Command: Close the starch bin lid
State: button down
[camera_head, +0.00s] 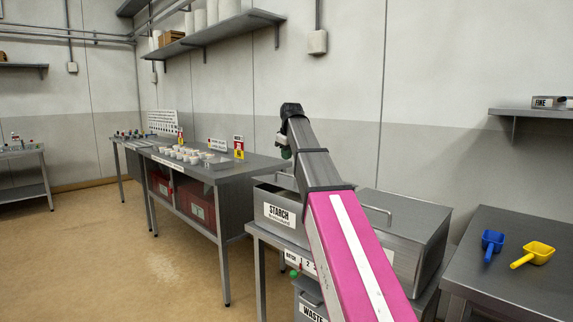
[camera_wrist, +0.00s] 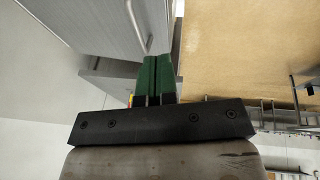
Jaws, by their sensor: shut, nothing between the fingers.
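The grey metal starch bin (camera_head: 283,214) bears a STARCH label and stands on a bench in the middle of the head view. Its top looks open at the left, and my arm hides much of it. A grey box with a bar handle (camera_head: 378,213) stands just right of it. I cannot tell which panel is the starch lid. My gripper (camera_head: 286,153) is above and behind the bin, partly hidden by my arm. In the wrist view its green fingers (camera_wrist: 157,60) are shut and empty, near a grey panel (camera_wrist: 85,25) with a bar handle (camera_wrist: 137,25).
A long grey table (camera_head: 215,170) with white cups stands at the left. A steel table (camera_head: 510,265) at the right holds a blue scoop (camera_head: 492,241) and a yellow scoop (camera_head: 536,253). A wall shelf (camera_head: 225,30) hangs above. The floor at the left is open.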

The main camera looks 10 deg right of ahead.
jog(key=s+d+r+m+g+y, duration=0.1)
jog(key=s+d+g+y, duration=0.1)
jog(key=s+d, duration=0.55)
jog(key=x, duration=0.4)
jog(key=d+x, duration=0.1)
jog(key=x, duration=0.2)
jog(key=w+d+x, duration=0.1)
jog(key=x, duration=0.3)
jog(key=shift+w+f, duration=0.15)
jog(key=shift+f, duration=0.25)
jog(key=shift+x, duration=0.9)
jog(key=shift+s+f, duration=0.1)
jog(key=shift+s, duration=0.1)
notch_tip(320, 180, down, 2)
jog(key=shift+s+a+f+t+h, duration=0.1)
jog(key=shift+s+f+t+h, duration=0.05)
jog(key=shift+t+h, duration=0.25)
